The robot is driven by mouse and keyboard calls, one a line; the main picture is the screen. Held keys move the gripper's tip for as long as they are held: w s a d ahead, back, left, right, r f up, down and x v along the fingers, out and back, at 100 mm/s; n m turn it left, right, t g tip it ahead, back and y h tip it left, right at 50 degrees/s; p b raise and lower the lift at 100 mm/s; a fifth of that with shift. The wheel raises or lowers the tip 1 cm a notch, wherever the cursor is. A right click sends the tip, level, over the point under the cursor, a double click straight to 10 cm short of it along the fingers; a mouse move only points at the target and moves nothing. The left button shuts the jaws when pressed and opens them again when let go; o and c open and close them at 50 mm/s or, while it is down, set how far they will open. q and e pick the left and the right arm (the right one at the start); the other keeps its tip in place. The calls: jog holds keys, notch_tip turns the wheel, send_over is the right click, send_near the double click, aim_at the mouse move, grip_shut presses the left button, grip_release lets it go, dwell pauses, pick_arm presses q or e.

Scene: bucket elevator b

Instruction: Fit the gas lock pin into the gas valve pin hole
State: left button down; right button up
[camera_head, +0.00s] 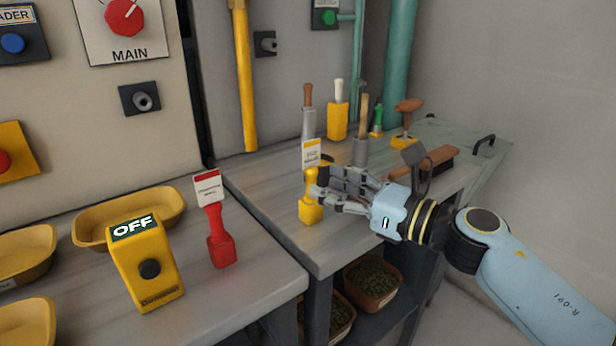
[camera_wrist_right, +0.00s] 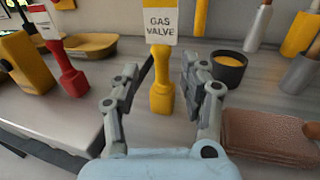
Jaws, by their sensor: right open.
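The gas lock pin (camera_head: 311,212) is yellow, stands upright on the grey bench and bears a white tag. In the right wrist view the tag on the pin (camera_wrist_right: 161,98) reads GAS VALVE. My right gripper (camera_head: 325,195) is open. Its fingers point at the pin, which shows between them in the right wrist view; I cannot tell whether they touch it. A dark block with a round socket (camera_head: 266,44) sits on the wall beside the yellow pipe (camera_head: 244,80); it may be the gas valve pin hole, but no label shows. My left gripper is out of view.
A red tagged pin (camera_head: 218,240) and a yellow OFF box (camera_head: 146,262) stand on the left bench beside yellow trays (camera_head: 90,215). Several tools and a brush (camera_head: 425,165) are behind the right gripper. Another socket block (camera_head: 140,98) is below MAIN.

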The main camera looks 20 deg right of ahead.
aim_at(312, 170)
jog(key=x, duration=0.2)
jog(key=r+p+x, duration=0.1)
jog(key=x, duration=0.1)
jog(key=shift+d, duration=0.1)
jog(key=shift+w+a+f, duration=0.15)
jog(key=shift+w+a, duration=0.15)
jog(key=shift+w, duration=0.1)
jog(key=shift+d, duration=0.1)
grip_shut()
